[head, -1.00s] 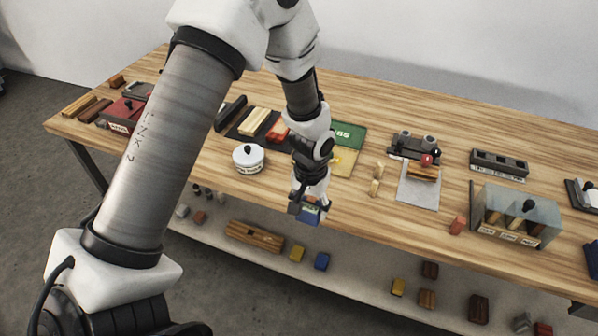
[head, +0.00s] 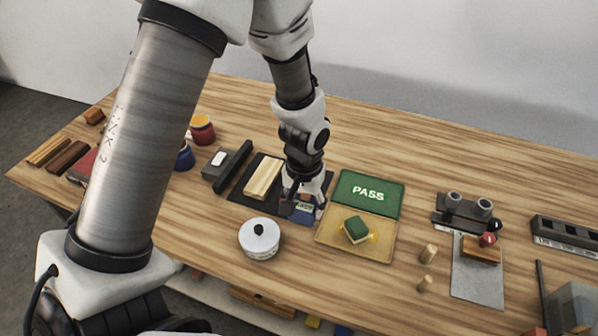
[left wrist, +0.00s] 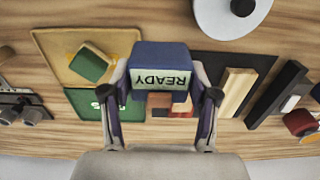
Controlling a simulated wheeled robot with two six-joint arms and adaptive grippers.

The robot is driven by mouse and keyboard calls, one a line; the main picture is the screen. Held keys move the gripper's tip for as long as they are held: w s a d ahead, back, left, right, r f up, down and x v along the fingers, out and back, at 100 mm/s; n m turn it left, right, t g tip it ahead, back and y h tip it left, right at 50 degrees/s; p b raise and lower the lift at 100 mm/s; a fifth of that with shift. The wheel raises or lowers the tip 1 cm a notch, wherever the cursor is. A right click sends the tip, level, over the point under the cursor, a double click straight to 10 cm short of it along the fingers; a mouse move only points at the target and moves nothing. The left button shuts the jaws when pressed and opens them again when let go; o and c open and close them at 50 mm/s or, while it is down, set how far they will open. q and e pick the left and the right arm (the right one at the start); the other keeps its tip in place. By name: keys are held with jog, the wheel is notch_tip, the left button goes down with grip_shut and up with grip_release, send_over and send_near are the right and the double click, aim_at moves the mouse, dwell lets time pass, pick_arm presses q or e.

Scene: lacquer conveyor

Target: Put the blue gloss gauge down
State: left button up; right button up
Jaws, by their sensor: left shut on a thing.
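My left gripper (head: 303,204) is shut on the blue gloss gauge (head: 304,208), over the right part of the dark mat (head: 238,196). In the left wrist view the blue gloss gauge (left wrist: 160,55) sits between the two fingers, its white label reading READY upside down. I cannot tell whether its underside touches the mat. A pale wooden bar (head: 262,178) lies on the mat to the left of the gripper. An orange-red block (left wrist: 160,103) shows beyond the gauge in the wrist view. My right gripper is out of view.
A white lidded pot (head: 260,240) stands in front of the mat. To the right are a green PASS panel (head: 368,194) and a yellow tray (head: 325,237) holding a green block (head: 356,230). Wooden pegs (head: 428,254) stand farther right. Bare tabletop lies at the back.

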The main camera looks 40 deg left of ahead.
pick_arm(q)
jog(key=w+a+p, duration=0.1)
jog(key=w+a, duration=0.1)
jog(key=w, duration=0.1)
jog(key=w+a+f+p, duration=0.1)
jog(key=w+a, duration=0.2)
jog(key=w, duration=0.1)
jog(key=w+a+p, duration=0.1)
jog(key=w+a, duration=0.2)
jog(key=shift+w+a+f, duration=0.1)
jog(key=shift+w+f, duration=0.05)
jog(key=shift+f, duration=0.1)
jog(key=shift+w+a, duration=0.15)
jog(key=shift+w, duration=0.15)
notch_tip(320, 180, down, 4)
jog(key=shift+w+a+r+p, duration=0.1)
jog(key=shift+w+r+p, duration=0.1)
jog(key=shift+p, duration=0.75)
jog(key=shift+f, duration=0.15)
jog(key=shift+s+f, duration=0.1)
jog(key=o, duration=1.5)
jog(key=shift+o, duration=0.3)
